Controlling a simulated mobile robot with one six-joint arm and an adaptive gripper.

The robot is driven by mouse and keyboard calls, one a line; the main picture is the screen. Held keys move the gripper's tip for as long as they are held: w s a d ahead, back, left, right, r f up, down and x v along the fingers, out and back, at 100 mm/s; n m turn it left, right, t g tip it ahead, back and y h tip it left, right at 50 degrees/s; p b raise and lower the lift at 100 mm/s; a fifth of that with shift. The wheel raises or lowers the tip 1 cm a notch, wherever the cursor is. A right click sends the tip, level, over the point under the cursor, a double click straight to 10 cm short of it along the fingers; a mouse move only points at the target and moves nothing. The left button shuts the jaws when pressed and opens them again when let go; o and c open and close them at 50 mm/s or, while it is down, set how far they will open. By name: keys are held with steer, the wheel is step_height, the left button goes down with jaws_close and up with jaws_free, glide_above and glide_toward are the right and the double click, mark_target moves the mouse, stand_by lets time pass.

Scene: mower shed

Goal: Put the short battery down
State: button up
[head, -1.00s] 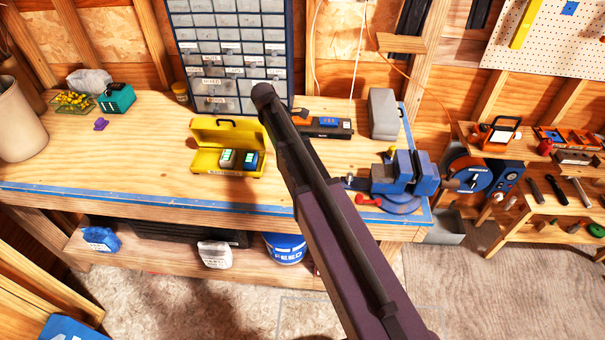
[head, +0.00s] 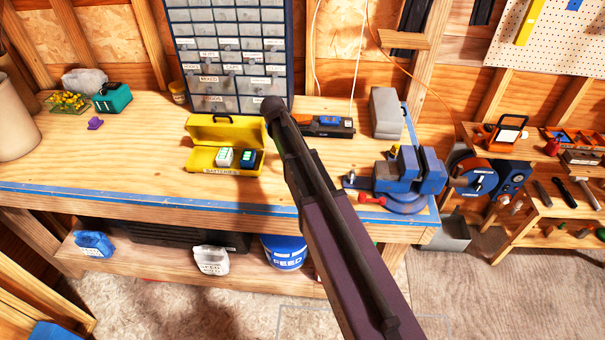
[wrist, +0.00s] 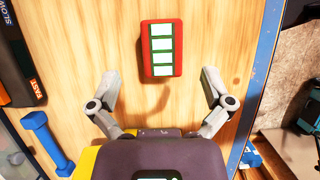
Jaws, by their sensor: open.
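In the wrist view my gripper (wrist: 161,85) is open and empty, its two fingers spread wide over the bench. A red block (wrist: 161,48) with a row of white, green-edged cells lies flat on the wood just beyond the fingertips, roughly centred between them. It looks like a battery; I cannot tell whether it is the short one. Nothing visibly touches it. In the head view my arm hides the gripper and this block. An open yellow case (head: 212,131) stands on the bench with two small batteries in it, a white-topped one (head: 223,157) and a dark one (head: 247,158).
A black and orange device (head: 327,124) lies behind the arm; its SLOW and FAST labels show in the wrist view. A blue vise (head: 408,176) and grey box (head: 385,112) stand right. A blue dumbbell-shaped thing (wrist: 47,143) lies lower left.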

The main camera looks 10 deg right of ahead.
stand_by(0.4)
steer(key=b+x, duration=0.3)
steer(key=shift+a+f, duration=0.25)
steer(key=shift+b+x, duration=1)
steer(key=shift+c, duration=0.2)
steer(key=c, duration=1.3)
